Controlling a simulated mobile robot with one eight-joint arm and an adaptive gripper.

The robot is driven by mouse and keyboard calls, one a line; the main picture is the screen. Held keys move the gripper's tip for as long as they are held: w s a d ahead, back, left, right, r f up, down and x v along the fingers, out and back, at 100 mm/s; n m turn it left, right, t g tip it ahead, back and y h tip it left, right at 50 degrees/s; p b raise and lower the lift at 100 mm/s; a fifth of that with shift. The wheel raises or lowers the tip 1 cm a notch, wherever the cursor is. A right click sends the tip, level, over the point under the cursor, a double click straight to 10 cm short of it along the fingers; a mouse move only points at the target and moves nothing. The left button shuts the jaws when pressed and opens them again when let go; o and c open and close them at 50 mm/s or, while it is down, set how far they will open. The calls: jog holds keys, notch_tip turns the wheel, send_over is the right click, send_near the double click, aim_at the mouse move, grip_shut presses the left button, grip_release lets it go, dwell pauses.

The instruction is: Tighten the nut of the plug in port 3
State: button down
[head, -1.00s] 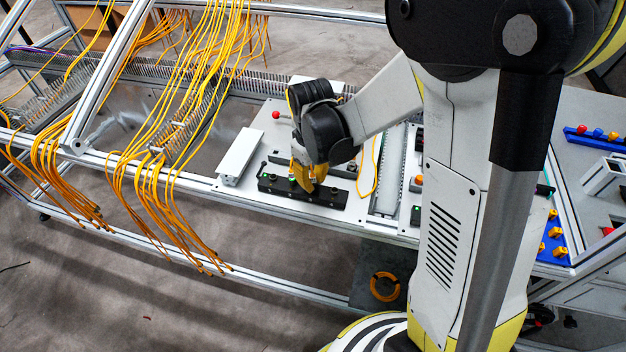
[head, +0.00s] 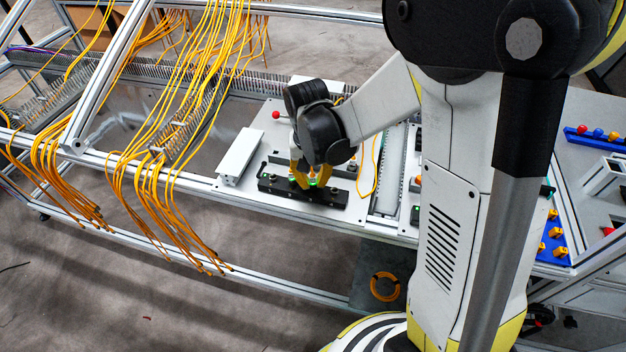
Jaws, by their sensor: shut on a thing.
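The black port strip (head: 338,198) lies on the light panel of the bench, in the middle of the head view. Small green lights show along its top. My gripper (head: 311,184) points down onto the strip, with its yellow fingers apart on either side of a green-lit spot. It is shut on the plug's nut, which is mostly hidden between the fingers. The port number and the plug's seating cannot be read from here.
A second dark strip (head: 342,171) lies just behind the fingers. A white box (head: 239,156) stands left, and a red knob (head: 276,115) behind. Yellow cables (head: 190,110) hang at left. A thin yellow cable (head: 374,165) loops to the right.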

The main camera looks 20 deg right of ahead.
jog(key=shift+m, duration=0.3)
jog(key=c, duration=1.3)
grip_release()
jog(key=shift+o, duration=0.2)
